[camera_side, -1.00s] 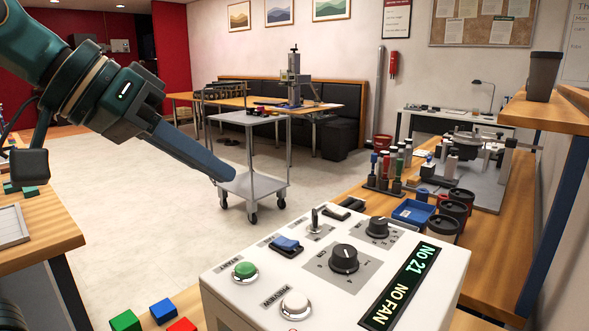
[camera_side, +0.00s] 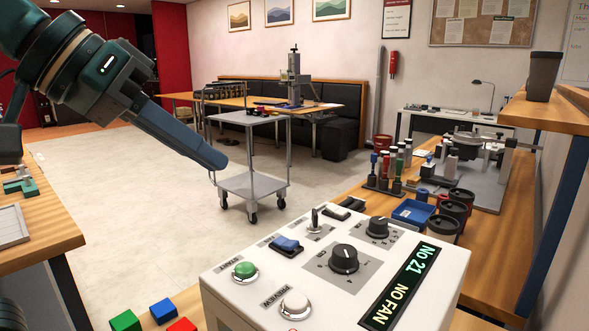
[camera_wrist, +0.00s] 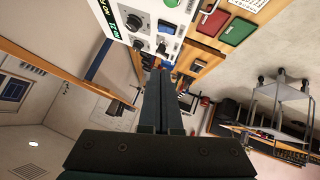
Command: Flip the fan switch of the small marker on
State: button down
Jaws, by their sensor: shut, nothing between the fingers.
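The white control box (camera_side: 235,290) of the small marker stands at the bottom middle of the side view. Its display (camera_side: 401,287) reads "No 21 NO FAN". On its top are a blue rocker switch (camera_side: 287,246), a metal toggle switch (camera_side: 314,220), two black knobs, a green START button (camera_side: 245,270) and a white PREVIEW button (camera_side: 295,305). I cannot read which switch is the fan's. My gripper (camera_side: 218,160) is shut and empty, up and left of the box, apart from it. In the wrist view the shut fingers (camera_wrist: 163,85) point towards the box (camera_wrist: 148,12).
Red, green and blue blocks (camera_side: 163,311) lie left of the box. Blue bin (camera_side: 412,213), black cups and a rack of bottles stand on the bench behind it. A grey cart (camera_side: 253,185) stands on the floor beyond. The air above the box is clear.

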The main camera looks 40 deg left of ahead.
jog(key=shift+w+f, duration=0.1)
send_over(286, 244)
jog(key=s+a, duration=0.1)
jog(key=a, duration=0.1)
jog(key=f, duration=0.7)
jog(key=shift+s+d, duration=0.15)
jog(key=shift+s, duration=0.05)
jog(key=shift+d+f, duration=0.2)
jog(key=shift+f, duration=0.3)
jog(key=shift+d+f, duration=0.15)
jog(key=shift+f, duration=0.35)
jog(key=shift+d+f, duration=0.25)
jog(key=shift+f, duration=0.45)
